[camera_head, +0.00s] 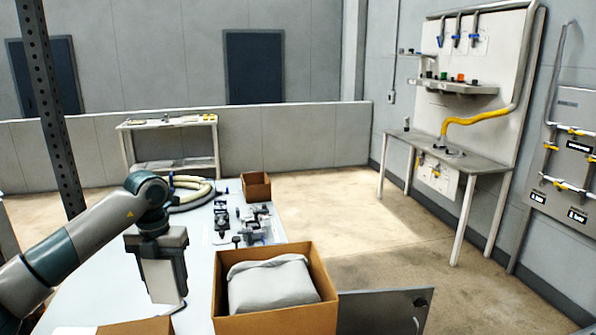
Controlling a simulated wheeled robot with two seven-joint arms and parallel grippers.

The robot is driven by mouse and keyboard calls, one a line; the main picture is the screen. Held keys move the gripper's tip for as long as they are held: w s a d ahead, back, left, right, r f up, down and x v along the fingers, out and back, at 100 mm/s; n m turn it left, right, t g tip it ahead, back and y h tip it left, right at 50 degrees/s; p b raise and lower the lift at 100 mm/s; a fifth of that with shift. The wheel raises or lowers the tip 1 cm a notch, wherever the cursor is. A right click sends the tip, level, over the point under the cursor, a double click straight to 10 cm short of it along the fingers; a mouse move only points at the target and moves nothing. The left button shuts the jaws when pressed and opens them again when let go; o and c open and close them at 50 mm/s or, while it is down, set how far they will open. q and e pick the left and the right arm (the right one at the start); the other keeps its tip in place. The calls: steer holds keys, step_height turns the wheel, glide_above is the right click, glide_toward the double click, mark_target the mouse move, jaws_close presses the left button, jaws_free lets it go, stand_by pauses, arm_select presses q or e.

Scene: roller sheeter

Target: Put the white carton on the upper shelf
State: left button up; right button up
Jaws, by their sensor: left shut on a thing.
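My left gripper (165,275) points down over the white table and is shut on the white carton (160,278). The carton is upright between the fingers, and its upper part is hidden by the gripper. I cannot tell whether its bottom edge is clear of the table or touching it. My right gripper is not in view. No shelf near the gripper shows clearly; a dark perforated post (51,110) rises at the left.
The white table (105,290) bears an open cardboard box (275,322) with a grey-white bag (272,284), a smaller box (256,187), small dark parts (222,217) and a coiled hose (188,190). A two-level bench (170,122) stands behind. Open floor lies right.

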arm_select(q)
steer(key=s+d+f+m+b, duration=0.3)
steer(key=s+m, duration=0.4)
steer(key=m, duration=0.5)
steer(key=s+d+f+m+b, duration=0.2)
steer(key=s+f+m, duration=0.4)
steer(key=m, duration=0.6)
steer(key=s+d+f+m+b, duration=0.3)
steer(key=s+d+f+m, duration=0.2)
steer(key=s+m, duration=0.4)
steer(key=shift+s+m+b, duration=0.3)
steer(key=shift+m, duration=1.1)
steer(key=shift+f, duration=0.1)
steer(key=shift+f, duration=0.1)
steer(key=s+f, duration=0.4)
steer(key=f, duration=1.1)
steer(key=shift+r, duration=0.1)
